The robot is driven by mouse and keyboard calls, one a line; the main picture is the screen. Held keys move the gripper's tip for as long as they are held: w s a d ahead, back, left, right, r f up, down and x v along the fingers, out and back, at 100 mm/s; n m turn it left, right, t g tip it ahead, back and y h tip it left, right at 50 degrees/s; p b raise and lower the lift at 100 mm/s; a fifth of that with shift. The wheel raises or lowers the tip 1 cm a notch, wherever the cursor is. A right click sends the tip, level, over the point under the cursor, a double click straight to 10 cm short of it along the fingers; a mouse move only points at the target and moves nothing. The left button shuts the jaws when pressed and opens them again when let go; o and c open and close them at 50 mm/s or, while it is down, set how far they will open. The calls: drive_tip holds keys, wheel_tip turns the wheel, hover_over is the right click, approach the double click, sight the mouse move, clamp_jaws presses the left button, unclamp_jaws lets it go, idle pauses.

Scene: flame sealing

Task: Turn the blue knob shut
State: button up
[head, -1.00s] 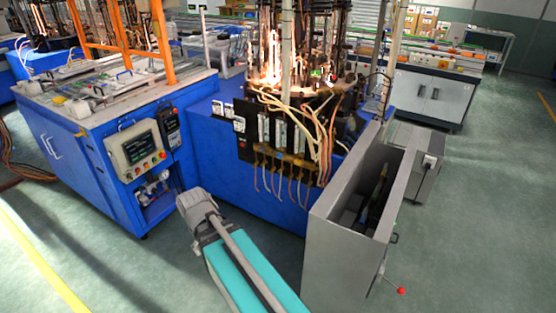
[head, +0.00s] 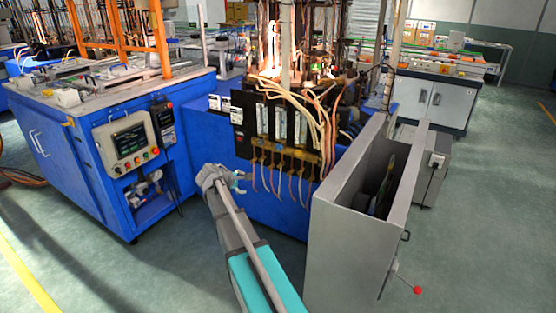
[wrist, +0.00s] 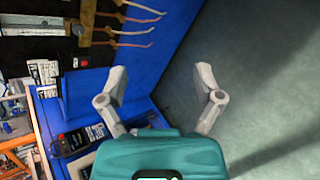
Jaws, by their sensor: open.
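My gripper (head: 241,183) is open and empty in front of the blue machine base (head: 217,143), below and left of the brass valve manifold (head: 292,160). In the wrist view, my gripper's two fingers (wrist: 161,76) are spread wide with nothing between them. The manifold (wrist: 88,20) shows at the upper left of the wrist view, apart from the fingers, with orange and pale hoses leading off it. I cannot make out a blue knob in either view; any knobs on the manifold are too small or hidden to tell.
A blue control cabinet (head: 75,177) with a screen panel (head: 128,139) stands at the left. A grey open-topped box (head: 340,225) with a red-tipped lever (head: 417,290) stands close at the right. Loose hoses (head: 315,115) hang around the manifold. Green floor is clear in front.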

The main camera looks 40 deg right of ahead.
sight(278, 148)
drive_tip(key=w+d+f+n+t+h+b, duration=0.1)
drive_tip(key=w+d+f+n+h+b, duration=0.1)
drive_tip(key=w+d+n+b, duration=0.4)
drive_tip(key=w+d+f+n+t+h+b, duration=0.2)
drive_tip(key=w+d+n+b, duration=0.5)
drive_tip(key=d, duration=0.7)
drive_tip(key=w+f+h+b, duration=0.1)
drive_tip(key=w+h+b, duration=0.1)
drive_tip(key=shift+w+f+t+h, duration=0.25)
drive_tip(key=shift+t+h, duration=0.05)
drive_tip(key=shift+d, duration=0.15)
drive_tip(key=x, duration=1.3)
drive_tip(key=shift+w+d, duration=0.15)
drive_tip(key=shift+d, duration=0.15)
drive_tip(key=c, duration=1.1)
drive_tip(key=shift+c, duration=0.2)
